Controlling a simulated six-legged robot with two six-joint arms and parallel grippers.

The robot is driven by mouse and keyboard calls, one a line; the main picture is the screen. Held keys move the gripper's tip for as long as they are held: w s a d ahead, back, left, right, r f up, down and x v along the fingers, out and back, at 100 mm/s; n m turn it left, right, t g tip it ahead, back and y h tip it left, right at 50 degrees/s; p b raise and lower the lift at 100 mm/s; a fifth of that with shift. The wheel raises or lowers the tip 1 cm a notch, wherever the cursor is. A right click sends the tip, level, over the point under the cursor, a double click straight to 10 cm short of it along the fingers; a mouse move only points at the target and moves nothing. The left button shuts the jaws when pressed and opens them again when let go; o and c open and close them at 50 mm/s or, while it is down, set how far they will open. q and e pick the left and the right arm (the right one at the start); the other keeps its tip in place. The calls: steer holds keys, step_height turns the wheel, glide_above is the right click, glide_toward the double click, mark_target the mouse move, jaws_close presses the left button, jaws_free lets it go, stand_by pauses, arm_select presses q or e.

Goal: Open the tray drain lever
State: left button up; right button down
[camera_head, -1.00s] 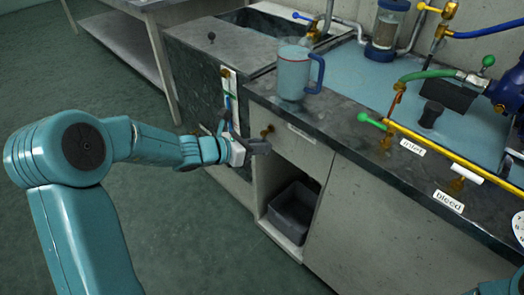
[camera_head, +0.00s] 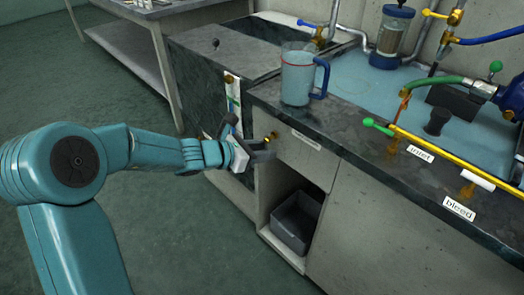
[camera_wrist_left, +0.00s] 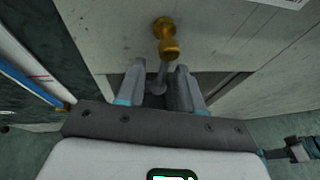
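A brass valve fitting (camera_head: 272,136) sticks out of the grey cabinet front below the counter edge. In the left wrist view the brass fitting (camera_wrist_left: 167,38) is just beyond the fingertips, and a thin grey lever (camera_wrist_left: 160,76) hangs down from it between the two fingers. My left gripper (camera_head: 258,149) is at this fitting; in the wrist view the left gripper (camera_wrist_left: 160,72) has its fingers apart, one on each side of the lever. I cannot tell whether either finger touches it. My right gripper is out of view.
A dark bin (camera_head: 297,222) stands in the open cabinet bay below. A clear jug (camera_head: 297,76) with a blue handle stands on the counter near its edge. A yellow pipe (camera_head: 440,150) with a green-handled lever runs along the counter at right. The floor at left is clear.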

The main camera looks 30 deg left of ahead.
arm_select(q)
steer(key=p+v, duration=0.5)
steer(key=v, duration=1.1)
steer(key=shift+s, duration=0.3)
steer(key=shift+f, duration=0.15)
